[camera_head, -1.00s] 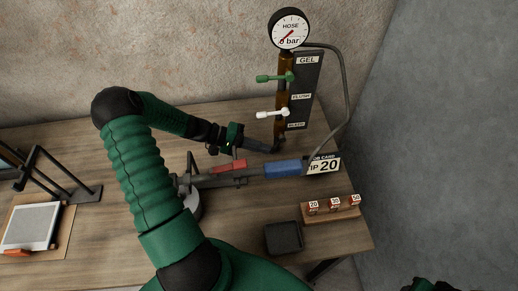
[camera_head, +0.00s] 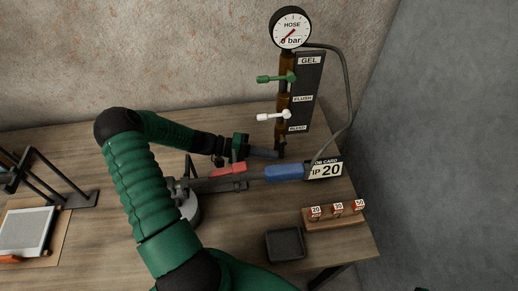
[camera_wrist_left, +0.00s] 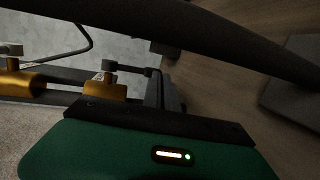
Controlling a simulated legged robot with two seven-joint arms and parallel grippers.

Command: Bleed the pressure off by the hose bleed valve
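The hose column (camera_head: 283,103) stands at the back right with GEL, FLUSH and BLEED labels. The round HOSE gauge (camera_head: 290,28) on top reads 0 bar. The bleed valve is at the column's foot by the BLEED label (camera_head: 298,128), mostly hidden in the head view. In the left wrist view a dark handle (camera_wrist_left: 130,69) stands off a brass valve body (camera_wrist_left: 105,90). My left gripper (camera_head: 277,154) is at the column's foot, its dark fingers close beside that handle. I cannot tell whether they touch it or how far they are open. My right gripper is out of view.
The green lever (camera_head: 273,79) and white lever (camera_head: 271,116) point left above my gripper. A job card (camera_head: 326,169), small rack (camera_head: 335,218) and dark tray (camera_head: 285,244) are at right.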

